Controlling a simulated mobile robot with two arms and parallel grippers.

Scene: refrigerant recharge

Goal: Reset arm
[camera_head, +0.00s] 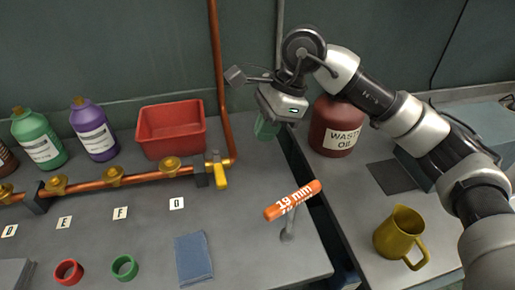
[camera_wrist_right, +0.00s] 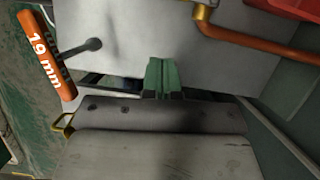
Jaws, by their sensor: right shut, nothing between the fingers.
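My right gripper (camera_head: 266,128) hangs from my right arm, which reaches in from the right in the head view. It is above the back of the workbench, left of the waste oil container, with its fingers pointing down. Its green fingers also show closed together in the right wrist view (camera_wrist_right: 163,78), with nothing between them. My left gripper is in neither view.
A copper pipe with a yellow-handled valve (camera_head: 219,172) crosses the bench (camera_head: 250,230). Near it are a red bin (camera_head: 171,128), an orange 19 mm piece (camera_head: 293,200), a waste oil container (camera_head: 337,127) and a yellow jug (camera_head: 399,232). The bench front is partly clear.

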